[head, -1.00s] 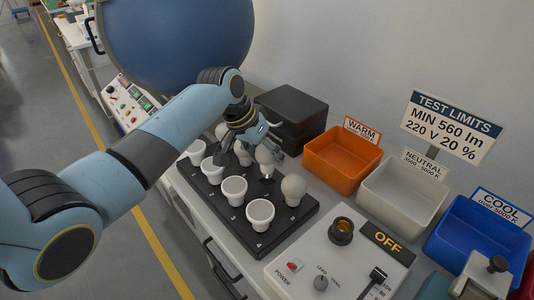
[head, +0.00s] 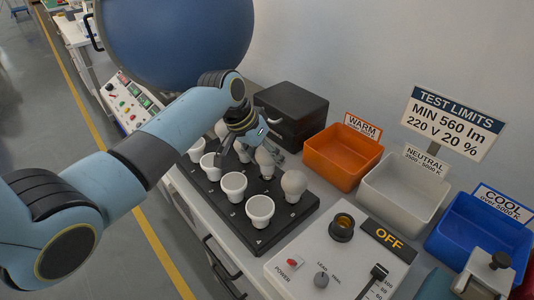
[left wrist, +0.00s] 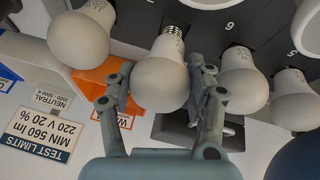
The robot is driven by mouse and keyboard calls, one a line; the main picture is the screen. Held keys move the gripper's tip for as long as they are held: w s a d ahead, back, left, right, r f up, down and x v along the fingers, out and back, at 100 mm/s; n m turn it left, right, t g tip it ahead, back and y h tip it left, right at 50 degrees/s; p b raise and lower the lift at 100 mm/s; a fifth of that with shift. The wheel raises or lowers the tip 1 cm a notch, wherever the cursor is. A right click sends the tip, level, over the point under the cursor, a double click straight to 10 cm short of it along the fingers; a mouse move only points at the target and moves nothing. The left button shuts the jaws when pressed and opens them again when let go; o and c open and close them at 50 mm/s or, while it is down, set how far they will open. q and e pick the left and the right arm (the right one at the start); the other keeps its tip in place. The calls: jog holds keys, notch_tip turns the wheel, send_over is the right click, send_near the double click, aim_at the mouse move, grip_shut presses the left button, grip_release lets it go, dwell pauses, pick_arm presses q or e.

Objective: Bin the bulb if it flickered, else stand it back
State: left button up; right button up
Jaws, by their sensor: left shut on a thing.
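My left gripper (head: 243,143) is over the black rack (head: 226,207) in the head view. In the left wrist view its fingers (left wrist: 162,92) are shut on a white round bulb (left wrist: 160,82), one finger on each side. The bulb's neck points at the rack; I cannot tell whether its base is seated or just clear. Other white bulbs (head: 294,185) stand in the rack, and white cups (head: 260,210) line its near row. The lamp socket (head: 342,228) on the test box is empty, and its sign (head: 388,241) reads OFF.
Orange WARM (head: 337,168), white NEUTRAL (head: 395,205) and blue COOL (head: 472,248) bins stand along the wall. A test limits sign (head: 452,123) is behind them. A red thing is cut off at the lower right.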

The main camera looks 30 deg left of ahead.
pick_arm(q)
jog(key=shift+f+b, duration=0.55)
jog(key=shift+f, duration=0.5)
jog(key=o, duration=1.2)
jog(key=shift+o, duration=0.2)
jog(key=v, duration=1.2)
jog(key=shift+w, duration=0.1)
